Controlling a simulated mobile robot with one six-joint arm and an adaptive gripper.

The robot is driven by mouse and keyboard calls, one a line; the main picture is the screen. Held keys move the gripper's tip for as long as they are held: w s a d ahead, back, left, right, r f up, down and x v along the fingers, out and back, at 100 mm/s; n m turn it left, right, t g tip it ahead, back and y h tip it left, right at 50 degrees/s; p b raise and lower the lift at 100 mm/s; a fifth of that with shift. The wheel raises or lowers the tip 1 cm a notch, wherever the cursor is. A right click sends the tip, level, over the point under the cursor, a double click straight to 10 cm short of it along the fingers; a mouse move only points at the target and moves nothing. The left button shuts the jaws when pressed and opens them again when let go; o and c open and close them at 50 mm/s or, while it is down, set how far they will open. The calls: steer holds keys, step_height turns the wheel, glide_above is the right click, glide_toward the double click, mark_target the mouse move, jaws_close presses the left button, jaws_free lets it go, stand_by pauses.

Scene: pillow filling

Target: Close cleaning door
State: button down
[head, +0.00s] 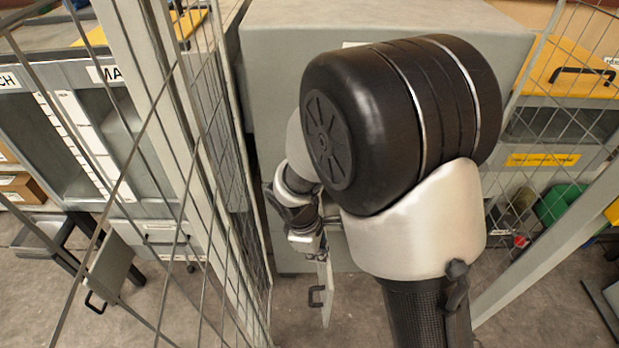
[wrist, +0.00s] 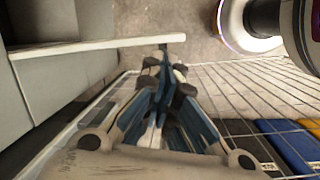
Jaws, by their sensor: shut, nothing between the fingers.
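The door near my gripper, likely the cleaning door (head: 325,290), is a small light grey panel with a black handle (head: 315,296). It stands open, swung out from the large grey machine (head: 290,45) in the head view. In the wrist view the door (wrist: 95,45) shows nearly edge-on, reaching from the grey machine at left to near my fingertips. My gripper (wrist: 166,72) is shut and empty, close to the door's free end; I cannot tell whether they touch. In the head view my arm hides much of the machine front and part of the gripper.
Wire mesh fencing (head: 215,150) stands close on the left, with more at right. Another panel with a black handle (head: 112,268) hangs open on the left machine. Yellow and blue bins (wrist: 295,145) lie beyond mesh in the wrist view. The floor (head: 300,325) near the door is clear.

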step_height(320, 180, down, 8)
steer(key=s+a+n+p, duration=0.1)
steer(key=a+n, duration=0.2)
steer(key=n, duration=0.1)
steer(key=b, duration=0.4)
glide_toward(314, 289)
steer(key=shift+g+h, duration=0.3)
steer(key=shift+g, duration=0.1)
steer(key=x, duration=0.2)
steer(key=s+x, duration=0.1)
steer(key=x, duration=0.2)
steer(key=shift+s+d+f, duration=0.1)
steer(key=shift+d+f, duration=0.05)
steer(key=shift+d, duration=0.15)
steer(key=shift+d, duration=0.15)
